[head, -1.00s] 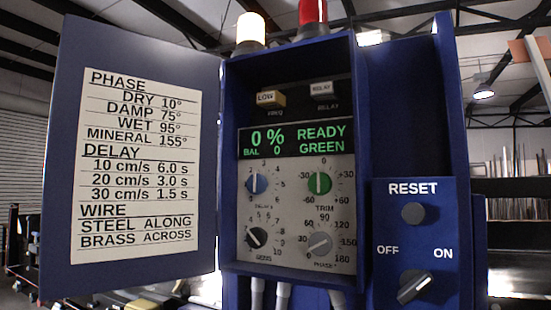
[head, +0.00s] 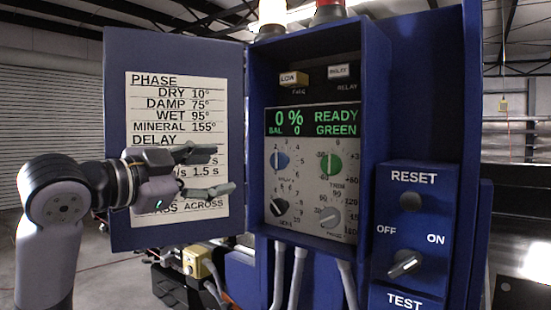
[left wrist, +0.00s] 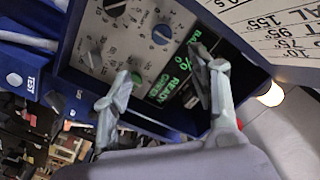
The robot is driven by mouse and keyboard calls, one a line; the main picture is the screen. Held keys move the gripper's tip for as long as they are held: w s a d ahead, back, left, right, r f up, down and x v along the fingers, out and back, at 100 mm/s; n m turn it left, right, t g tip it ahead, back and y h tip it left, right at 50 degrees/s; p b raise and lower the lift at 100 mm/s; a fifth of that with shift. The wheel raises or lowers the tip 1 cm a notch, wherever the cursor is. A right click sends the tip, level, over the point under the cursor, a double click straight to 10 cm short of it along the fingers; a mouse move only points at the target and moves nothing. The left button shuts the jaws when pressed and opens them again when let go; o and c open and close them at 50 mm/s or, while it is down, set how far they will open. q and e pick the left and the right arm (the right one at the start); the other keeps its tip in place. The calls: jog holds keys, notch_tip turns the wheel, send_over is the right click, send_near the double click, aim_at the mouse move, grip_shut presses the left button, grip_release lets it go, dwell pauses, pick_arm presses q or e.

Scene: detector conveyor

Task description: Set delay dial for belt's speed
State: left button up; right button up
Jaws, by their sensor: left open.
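The blue delay dial (head: 281,160) sits at the upper left of the dial panel inside the open control box. It also shows in the left wrist view (left wrist: 161,34). Its pointer setting is too small to read surely. My left gripper (head: 224,168) is open and empty, in front of the box's open door and left of the dial, apart from it. In the left wrist view its two fingers (left wrist: 163,92) spread before the panel. The instruction card (head: 172,90) on the door is partly hidden by the gripper, including most delay rows. My right gripper is out of view.
A green trim dial (head: 331,164), a black dial (head: 280,205) and a grey phase dial (head: 329,216) surround the delay dial. The display (head: 312,122) reads 0 %, READY GREEN. Box walls frame the panel. A reset and off/on panel (head: 411,225) stands to the right.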

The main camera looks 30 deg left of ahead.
aim_at(276, 163)
pick_arm(q)
jog(key=w+p, duration=0.2)
jog(key=w, duration=0.3)
jog(key=w+d+p, duration=0.1)
jog(key=w+p, duration=0.2)
jog(key=w, duration=0.3)
jog(key=w+p, duration=0.3)
jog(key=w, duration=0.3)
jog(key=shift+w+d+r, duration=0.15)
jog(key=shift+d, duration=0.05)
jog(key=shift+c, duration=0.3)
jog(key=c, duration=1.1)
